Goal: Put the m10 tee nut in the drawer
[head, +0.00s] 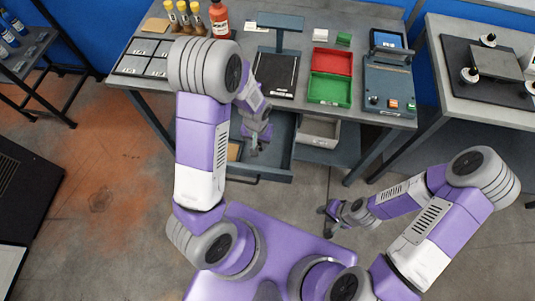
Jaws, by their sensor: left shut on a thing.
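My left gripper (254,151) reaches down over the open drawer (280,158) under the bench's front edge. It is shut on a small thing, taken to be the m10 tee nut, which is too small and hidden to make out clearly. The drawer is pulled out, with a dark grey interior; my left arm covers its left part. My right gripper (325,221) hangs low over the floor at the right, away from the bench; its jaws are too small to read.
The bench top (231,75) holds a red bin (333,62), a green bin (329,90), a blue-grey device (389,88), a dark stand (276,74) and bottles (220,20). A grey open box (319,131) is right of the drawer. A second table (480,107) stands at right.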

